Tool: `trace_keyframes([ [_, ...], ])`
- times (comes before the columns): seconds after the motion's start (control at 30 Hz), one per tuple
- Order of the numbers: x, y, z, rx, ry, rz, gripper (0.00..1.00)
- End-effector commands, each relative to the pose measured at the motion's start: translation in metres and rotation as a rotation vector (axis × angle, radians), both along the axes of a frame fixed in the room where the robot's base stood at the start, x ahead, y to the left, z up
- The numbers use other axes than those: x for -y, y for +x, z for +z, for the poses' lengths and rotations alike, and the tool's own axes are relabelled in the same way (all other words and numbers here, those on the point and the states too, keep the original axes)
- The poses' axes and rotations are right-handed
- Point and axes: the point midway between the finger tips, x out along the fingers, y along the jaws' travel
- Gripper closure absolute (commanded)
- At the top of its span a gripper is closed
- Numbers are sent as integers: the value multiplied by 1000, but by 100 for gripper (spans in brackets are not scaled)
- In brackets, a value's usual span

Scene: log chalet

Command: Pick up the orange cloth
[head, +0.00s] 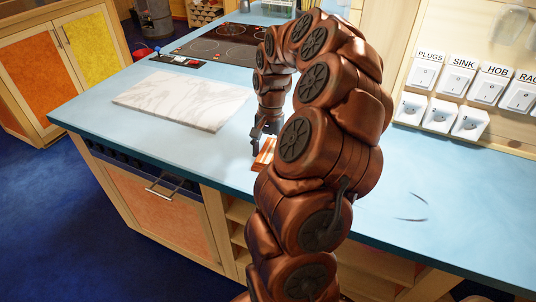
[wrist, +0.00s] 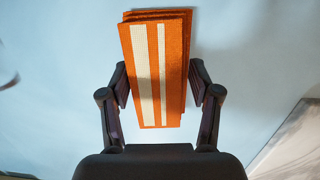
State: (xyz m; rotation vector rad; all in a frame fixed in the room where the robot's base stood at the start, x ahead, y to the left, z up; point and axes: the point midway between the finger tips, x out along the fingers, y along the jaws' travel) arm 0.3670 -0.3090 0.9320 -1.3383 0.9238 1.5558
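The orange cloth (head: 264,154) lies folded on the blue counter (head: 215,160), partly hidden by my arm in the head view. In the wrist view the cloth (wrist: 172,70) is a layered stack, orange with pale stripes. My gripper (head: 260,140) points down at the cloth. In the wrist view my gripper (wrist: 159,88) is open, with one finger on each side of the cloth's lower part. Small gaps seem to show beside the cloth, but I cannot tell whether either finger touches it.
A marble board (head: 183,98) lies on the counter left of the cloth, and its edge also shows in the wrist view (wrist: 292,145). A black hob (head: 225,45) is behind it. Labelled switches (head: 465,90) line the right wall. The counter around the cloth is clear.

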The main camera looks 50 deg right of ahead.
Motion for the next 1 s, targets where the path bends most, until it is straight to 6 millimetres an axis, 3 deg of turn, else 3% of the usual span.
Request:
trace_keyframes([
  [0.13,0,0,0,0,0,0,56],
  [0.47,0,1,3,2,-2,0,56],
  [0.87,1,1,34,2,-2,0,56],
  [1.0,-3,-7,35,1,0,0,56],
])
